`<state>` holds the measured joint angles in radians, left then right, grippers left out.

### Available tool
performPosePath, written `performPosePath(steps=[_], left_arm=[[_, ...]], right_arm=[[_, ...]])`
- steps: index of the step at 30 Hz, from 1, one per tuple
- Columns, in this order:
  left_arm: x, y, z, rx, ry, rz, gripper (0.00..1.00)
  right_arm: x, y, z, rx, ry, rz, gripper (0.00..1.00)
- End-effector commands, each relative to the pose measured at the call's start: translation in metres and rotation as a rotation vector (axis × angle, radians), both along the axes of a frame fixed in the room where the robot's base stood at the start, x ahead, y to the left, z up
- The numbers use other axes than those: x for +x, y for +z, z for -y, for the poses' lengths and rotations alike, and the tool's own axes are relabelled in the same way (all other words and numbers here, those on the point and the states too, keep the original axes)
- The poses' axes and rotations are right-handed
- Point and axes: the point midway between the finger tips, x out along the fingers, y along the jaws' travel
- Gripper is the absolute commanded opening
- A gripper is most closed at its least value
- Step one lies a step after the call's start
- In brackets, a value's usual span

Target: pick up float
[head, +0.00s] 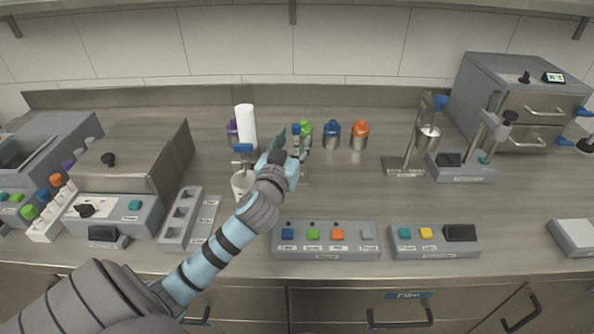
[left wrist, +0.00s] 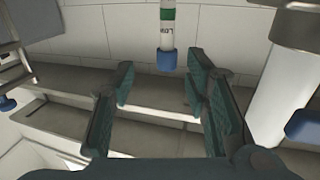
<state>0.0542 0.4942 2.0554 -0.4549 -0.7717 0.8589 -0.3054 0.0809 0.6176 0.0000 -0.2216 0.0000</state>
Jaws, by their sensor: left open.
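A slim upright piece (left wrist: 167,40) with a green band, a white lettered section and a blue end shows at the top middle of the left wrist view. It looks like the float, though I cannot be sure. My left gripper (left wrist: 160,92) is open, with nothing between its dark green fingers; the slim piece appears beyond them, between their tips. In the head view my left gripper (head: 290,137) is over the back middle of the counter, and a blue-topped slim piece (head: 296,129) shows at its fingers, partly hidden. My right gripper is out of view.
A white cylinder (head: 246,124) with a blue valve (head: 243,148) stands just left of my gripper, above a white cup (head: 240,186). Purple, green, blue (head: 332,134) and orange (head: 359,134) bottles line the back. A button panel (head: 326,252) lies in front.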

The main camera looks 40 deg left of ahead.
Motion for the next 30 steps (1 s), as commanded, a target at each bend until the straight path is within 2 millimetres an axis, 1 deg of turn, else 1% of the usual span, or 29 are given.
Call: performPosePath(steps=[4,7,9,12,17,24,25,30], left_arm=[[0.017,-0.002,-0.011,0.001,0.003,0.000,0.43],[0.034,-0.006,-0.023,0.000,0.004,-0.002,0.43],[0.045,-0.005,-0.027,0.000,0.004,0.000,0.43],[0.051,-0.005,-0.030,0.000,0.003,-0.001,0.43],[0.050,-0.005,-0.030,0.001,0.003,-0.001,0.43],[0.050,-0.005,-0.030,0.001,0.004,-0.002,0.04],[0.050,-0.005,-0.030,0.001,0.004,-0.002,0.00],[0.050,-0.005,-0.030,0.001,0.004,-0.002,0.00]], right_arm=[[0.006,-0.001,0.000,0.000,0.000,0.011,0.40],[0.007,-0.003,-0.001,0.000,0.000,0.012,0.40],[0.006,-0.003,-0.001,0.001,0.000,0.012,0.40],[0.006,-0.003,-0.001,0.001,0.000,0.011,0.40],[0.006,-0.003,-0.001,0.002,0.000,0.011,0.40],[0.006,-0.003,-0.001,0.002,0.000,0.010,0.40],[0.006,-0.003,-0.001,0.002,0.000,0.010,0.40],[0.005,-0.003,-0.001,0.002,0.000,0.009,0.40]])
